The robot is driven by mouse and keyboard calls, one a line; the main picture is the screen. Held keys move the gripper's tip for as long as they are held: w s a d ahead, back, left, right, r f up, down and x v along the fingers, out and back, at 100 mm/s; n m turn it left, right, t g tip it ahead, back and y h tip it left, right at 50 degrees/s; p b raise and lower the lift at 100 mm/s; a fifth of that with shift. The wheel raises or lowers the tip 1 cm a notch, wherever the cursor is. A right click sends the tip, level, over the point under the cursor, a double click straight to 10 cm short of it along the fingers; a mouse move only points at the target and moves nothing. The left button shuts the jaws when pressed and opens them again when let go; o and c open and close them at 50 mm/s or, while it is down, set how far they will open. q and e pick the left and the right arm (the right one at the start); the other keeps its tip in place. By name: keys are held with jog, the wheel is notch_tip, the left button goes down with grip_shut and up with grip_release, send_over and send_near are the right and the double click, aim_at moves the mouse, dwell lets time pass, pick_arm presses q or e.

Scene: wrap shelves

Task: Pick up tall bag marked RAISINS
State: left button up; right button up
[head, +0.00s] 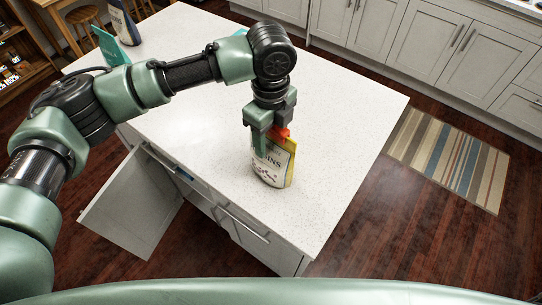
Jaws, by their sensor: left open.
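A tall bag marked with letters ending in "INS" (272,166) stands upright on the white island counter, near its front right edge. It is pale with yellow edges and dark print. My left gripper (268,138) points down from above at the top of the bag. Its jaws are open, with a finger in front of the bag's upper left part, hiding some of the lettering. Something red shows beside the fingers at the bag's top. Whether the fingers touch the bag cannot be told. My right gripper is not in view.
The counter (352,112) is bare around the bag. A cabinet door (130,205) hangs open below the front edge. A teal object (108,46) and a dark-and-white bag (124,22) stand at the far left end. A striped rug (450,155) lies right.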

pick_arm(q)
jog(key=shift+c, duration=0.2)
grip_shut()
dwell(1.3)
